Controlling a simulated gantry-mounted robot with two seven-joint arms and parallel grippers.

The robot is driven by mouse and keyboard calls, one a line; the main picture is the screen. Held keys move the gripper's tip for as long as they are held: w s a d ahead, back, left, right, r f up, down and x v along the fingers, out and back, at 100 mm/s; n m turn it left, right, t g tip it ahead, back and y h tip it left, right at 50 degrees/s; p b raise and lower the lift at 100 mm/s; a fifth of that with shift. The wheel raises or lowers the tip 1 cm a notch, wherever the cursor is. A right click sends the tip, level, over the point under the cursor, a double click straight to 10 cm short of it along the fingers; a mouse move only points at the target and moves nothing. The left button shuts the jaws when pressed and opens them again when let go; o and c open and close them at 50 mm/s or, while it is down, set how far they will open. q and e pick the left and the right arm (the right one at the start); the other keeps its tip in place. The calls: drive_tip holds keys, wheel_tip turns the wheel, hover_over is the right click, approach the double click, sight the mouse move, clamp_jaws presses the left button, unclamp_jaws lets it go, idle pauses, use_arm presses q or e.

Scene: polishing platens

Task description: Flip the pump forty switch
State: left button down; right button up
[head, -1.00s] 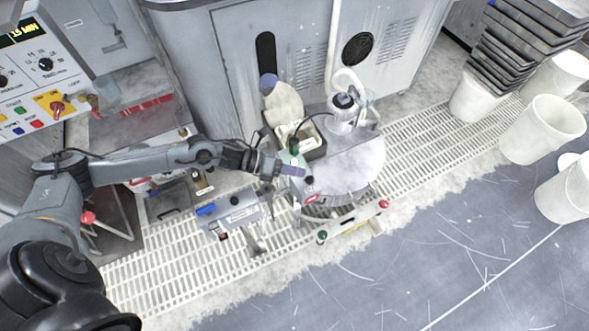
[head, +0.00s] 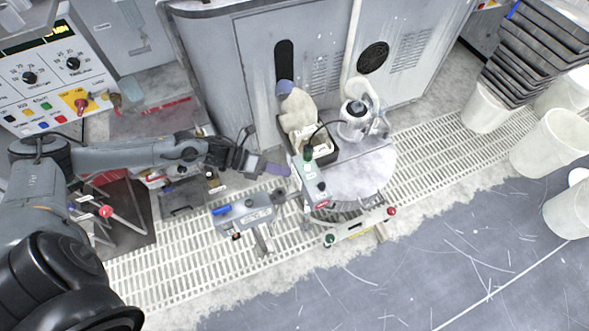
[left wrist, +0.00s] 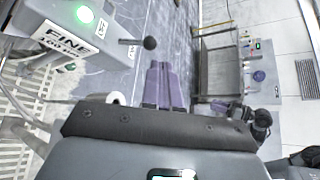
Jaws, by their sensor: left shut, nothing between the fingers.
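A small grey control box (head: 312,186) with a green light and a red-marked label stands at the left edge of the round platen (head: 362,172). In the left wrist view the box (left wrist: 62,42) reads "FINE" with smaller blurred text, and a black-knobbed toggle lever (left wrist: 149,43) sticks out from its side. I cannot read a pump forty label. My left gripper (head: 280,169) is shut and empty, just left of the box and apart from it in the head view. Its purple fingers also show in the left wrist view (left wrist: 165,84). My right gripper is out of view.
A second grey box (head: 243,214) with a blue part stands below my left gripper. A control panel (head: 60,85) is at the upper left. White buckets (head: 548,142) and stacked dark trays (head: 520,50) are at right. The grey floor is open.

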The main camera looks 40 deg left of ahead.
use_arm(q)
drive_tip(key=p+v, duration=0.1)
drive_tip(key=v, duration=0.4)
drive_tip(key=shift+s+d+r+p, duration=0.1)
drive_tip(key=shift+d+r+p, duration=0.05)
drive_tip(key=shift+r+p, duration=0.2)
drive_tip(key=shift+f, duration=0.1)
